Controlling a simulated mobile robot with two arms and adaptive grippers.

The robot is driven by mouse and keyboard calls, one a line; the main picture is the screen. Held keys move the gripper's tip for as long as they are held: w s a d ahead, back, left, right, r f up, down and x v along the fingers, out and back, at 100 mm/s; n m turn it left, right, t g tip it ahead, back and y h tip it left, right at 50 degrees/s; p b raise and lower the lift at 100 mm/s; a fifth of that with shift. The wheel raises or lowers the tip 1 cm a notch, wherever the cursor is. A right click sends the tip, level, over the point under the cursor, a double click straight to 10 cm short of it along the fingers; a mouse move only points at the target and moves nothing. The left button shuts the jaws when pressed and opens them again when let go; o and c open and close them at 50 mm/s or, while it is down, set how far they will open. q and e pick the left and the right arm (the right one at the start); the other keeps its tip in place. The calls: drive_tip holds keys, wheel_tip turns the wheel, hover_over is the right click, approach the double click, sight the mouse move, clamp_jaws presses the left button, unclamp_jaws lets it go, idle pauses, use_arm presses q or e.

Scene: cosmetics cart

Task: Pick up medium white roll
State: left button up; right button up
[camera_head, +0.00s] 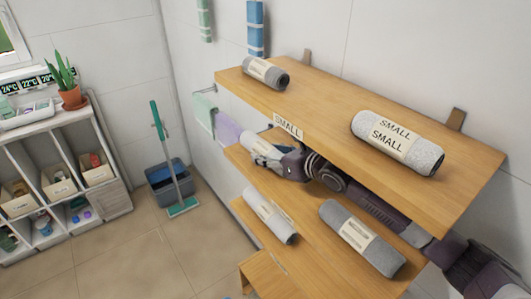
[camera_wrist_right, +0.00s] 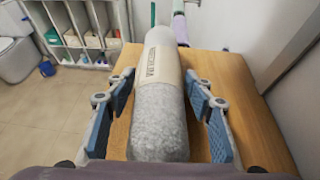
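A white speckled roll with a cream paper band (camera_head: 258,148) lies on the middle shelf (camera_head: 240,160), partly hidden by my gripper and the top shelf. It fills the middle of the right wrist view (camera_wrist_right: 160,115), pointing away from the camera; the print on its band is too small to read surely. My right gripper (camera_head: 292,165) is at the near end of this roll. In the wrist view its blue-padded fingers (camera_wrist_right: 160,108) are open, one on each side of the roll, with visible gaps. My left gripper is not in view.
The top shelf (camera_head: 320,105) overhangs my right arm and carries a grey roll (camera_head: 265,72) and a pale roll marked SMALL (camera_head: 415,150). The lower shelf holds a whitish roll (camera_head: 270,215) and a grey roll (camera_head: 362,240). A bucket (camera_head: 165,180) stands on the floor left.

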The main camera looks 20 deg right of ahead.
drive_tip(key=c, duration=0.9)
drive_tip(key=shift+c, duration=0.2)
